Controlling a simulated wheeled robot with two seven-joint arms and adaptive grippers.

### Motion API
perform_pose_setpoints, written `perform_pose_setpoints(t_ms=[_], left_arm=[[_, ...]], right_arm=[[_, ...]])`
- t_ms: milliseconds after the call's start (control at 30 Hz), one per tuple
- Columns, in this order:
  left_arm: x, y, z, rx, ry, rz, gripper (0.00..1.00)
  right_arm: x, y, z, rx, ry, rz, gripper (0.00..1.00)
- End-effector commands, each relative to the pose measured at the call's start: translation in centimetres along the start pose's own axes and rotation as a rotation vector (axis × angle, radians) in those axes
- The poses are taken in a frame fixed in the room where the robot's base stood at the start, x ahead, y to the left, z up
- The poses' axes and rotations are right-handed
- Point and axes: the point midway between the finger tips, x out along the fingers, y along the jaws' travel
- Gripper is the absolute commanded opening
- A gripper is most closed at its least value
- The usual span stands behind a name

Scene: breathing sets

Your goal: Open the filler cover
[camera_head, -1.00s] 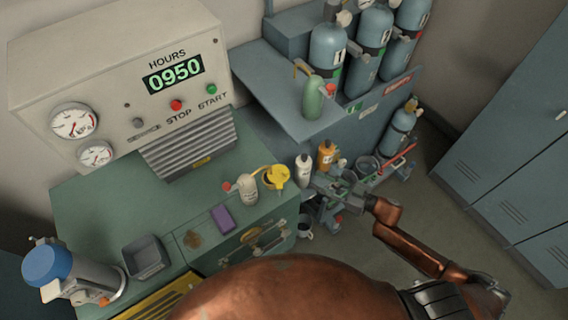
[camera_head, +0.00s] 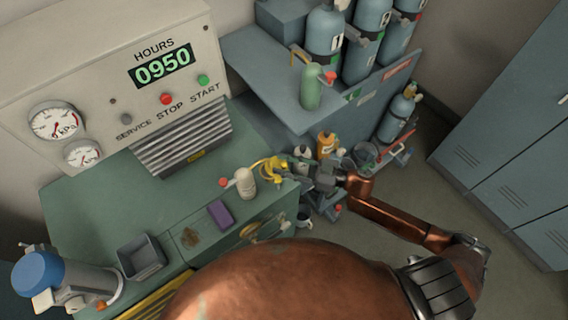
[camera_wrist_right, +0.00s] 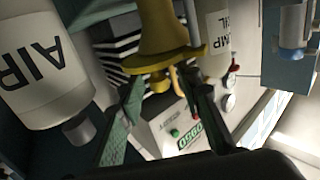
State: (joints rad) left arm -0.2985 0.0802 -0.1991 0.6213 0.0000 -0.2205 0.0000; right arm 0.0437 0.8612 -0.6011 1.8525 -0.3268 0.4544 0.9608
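A yellow funnel-like fitting (camera_head: 271,168) stands at the right corner of the green machine top; it seems to be the filler, but I cannot make out its cover clearly. My right gripper (camera_head: 298,171) is beside it, on its right. In the right wrist view the fitting (camera_wrist_right: 165,35) shows just beyond the tips of my right gripper (camera_wrist_right: 162,82). The two fingers are spread, with a narrow yellow part in line with the gap. I cannot tell whether they touch it. My left gripper is not in view.
A white bottle with a red tip (camera_head: 244,182) stands left of the fitting. A purple block (camera_head: 221,214) and a grey tray (camera_head: 141,257) lie on the machine top. An orange bottle (camera_head: 326,145) is behind my gripper. A green cylinder (camera_head: 311,91) stands on the shelf.

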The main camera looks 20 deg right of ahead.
Motion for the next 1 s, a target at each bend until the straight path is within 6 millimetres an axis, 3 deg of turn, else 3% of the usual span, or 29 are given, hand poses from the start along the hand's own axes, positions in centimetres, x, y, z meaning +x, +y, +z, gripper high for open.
perform_pose_setpoints(t_ms=[167,633,1000], left_arm=[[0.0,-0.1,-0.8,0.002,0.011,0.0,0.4],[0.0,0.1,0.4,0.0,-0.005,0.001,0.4],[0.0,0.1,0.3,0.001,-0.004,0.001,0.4]], right_arm=[[0.1,0.0,0.0,0.0,-0.001,-0.001,0.32],[0.1,0.0,0.0,0.0,-0.001,-0.002,0.01],[0.1,0.0,0.0,0.0,-0.001,-0.001,0.0]])
